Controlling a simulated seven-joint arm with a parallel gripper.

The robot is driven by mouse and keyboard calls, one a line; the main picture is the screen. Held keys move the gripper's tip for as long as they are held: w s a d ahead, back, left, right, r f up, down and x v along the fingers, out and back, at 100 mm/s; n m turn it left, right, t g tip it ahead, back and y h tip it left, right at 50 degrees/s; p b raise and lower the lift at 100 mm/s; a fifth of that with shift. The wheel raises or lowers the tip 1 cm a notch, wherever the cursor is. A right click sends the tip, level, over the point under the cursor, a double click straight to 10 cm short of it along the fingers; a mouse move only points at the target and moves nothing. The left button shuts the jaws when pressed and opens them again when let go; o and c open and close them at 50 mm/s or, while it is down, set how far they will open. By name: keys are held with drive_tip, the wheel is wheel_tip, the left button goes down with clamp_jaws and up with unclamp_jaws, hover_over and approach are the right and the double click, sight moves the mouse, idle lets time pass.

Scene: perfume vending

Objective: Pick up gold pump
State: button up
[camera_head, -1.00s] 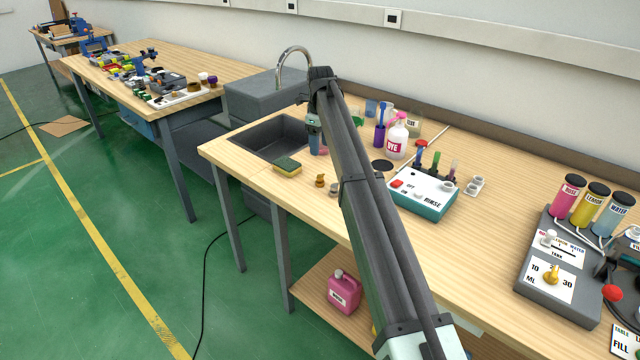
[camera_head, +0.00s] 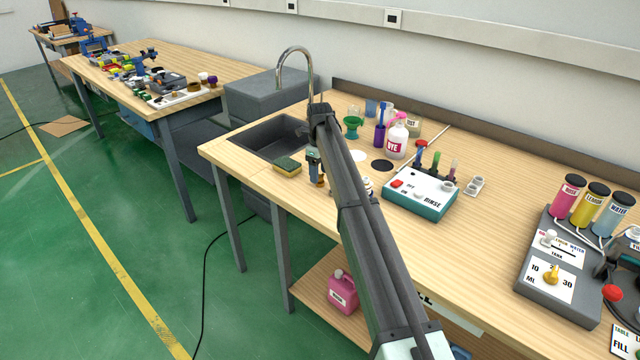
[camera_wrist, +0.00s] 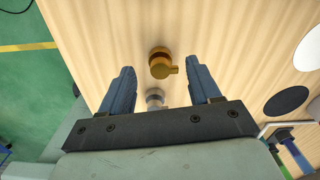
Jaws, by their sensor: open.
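The gold pump (camera_wrist: 160,62) stands on the wooden table. In the wrist view it lies between and just beyond my gripper's fingertips. My gripper (camera_wrist: 160,72) is open, with one blue finger on each side and nothing held. In the head view my gripper (camera_head: 315,165) points down over the table near the sponge, and the pump is mostly hidden by it. A silver pump (camera_wrist: 155,97) sits close behind the gold one, between the fingers and near the palm in the wrist view.
A yellow-green sponge (camera_head: 288,166) lies at the sink (camera_head: 262,138) edge. The rinse box (camera_head: 420,194), a black disc (camera_head: 382,165) and the dye bottle (camera_head: 397,138) stand to the right. The table's front edge is close by.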

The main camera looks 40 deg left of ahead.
sight(320, 183)
drive_tip(key=shift+f, duration=1.45)
drive_tip(key=shift+c, duration=0.3)
drive_tip(key=c, duration=1)
drive_tip(key=shift+c, duration=0.2)
drive_tip(key=shift+r, duration=0.1)
